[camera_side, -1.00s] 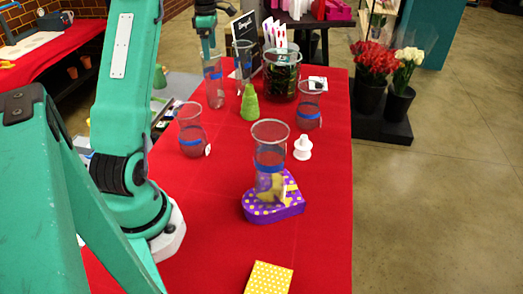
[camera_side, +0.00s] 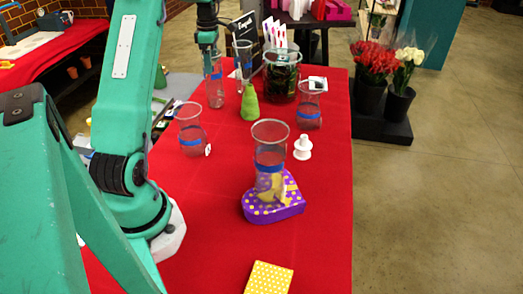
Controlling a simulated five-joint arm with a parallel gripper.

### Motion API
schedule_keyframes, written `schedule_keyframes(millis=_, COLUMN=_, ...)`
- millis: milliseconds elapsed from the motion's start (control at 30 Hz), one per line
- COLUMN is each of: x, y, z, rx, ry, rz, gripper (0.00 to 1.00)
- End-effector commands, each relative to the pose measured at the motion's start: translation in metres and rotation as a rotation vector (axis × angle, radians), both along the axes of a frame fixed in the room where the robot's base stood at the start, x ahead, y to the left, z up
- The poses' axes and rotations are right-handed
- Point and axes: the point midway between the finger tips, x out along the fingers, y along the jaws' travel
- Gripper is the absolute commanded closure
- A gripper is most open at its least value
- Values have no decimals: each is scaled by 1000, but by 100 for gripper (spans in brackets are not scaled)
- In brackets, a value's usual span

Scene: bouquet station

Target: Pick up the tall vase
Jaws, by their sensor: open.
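Several clear glass vases with blue bands stand on the red table. A slim, tall one (camera_side: 244,62) is at the back, and a straight-sided one (camera_side: 215,92) is just left of it. My gripper (camera_side: 212,66) points down at the top of the straight-sided vase, overlapping its upper part. It is open, and its fingertips are small and partly lost against the glass. I cannot tell whether it touches. Another tall glass (camera_side: 270,135) stands upright on a purple heart-shaped box (camera_side: 258,212) in front. Which one is the tall vase is not certain.
A green cone-shaped object (camera_side: 250,104) stands close in front of the back vases. A wide dark-filled vase (camera_side: 282,80), waisted vases (camera_side: 309,118) (camera_side: 190,140) and a white spool (camera_side: 303,148) stand around. A yellow dotted box (camera_side: 268,279) lies at the front. The table's right front is clear.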

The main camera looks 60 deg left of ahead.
Motion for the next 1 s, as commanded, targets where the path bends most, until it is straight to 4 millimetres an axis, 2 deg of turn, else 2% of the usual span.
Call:
schedule_keyframes(millis=133, x=0, y=-1, z=-18, rx=-1, ry=1, rz=0, gripper=17)
schedule_keyframes(millis=300, x=0, y=0, z=-30, rx=0, ry=0, rz=0, gripper=17)
schedule_keyframes(millis=800, x=0, y=0, z=-30, rx=1, ry=-1, rz=0, gripper=17)
schedule_keyframes(millis=833, x=0, y=0, z=-30, rx=1, ry=-1, rz=0, gripper=19)
schedule_keyframes(millis=1000, x=0, y=0, z=-30, rx=1, ry=-1, rz=0, gripper=53)
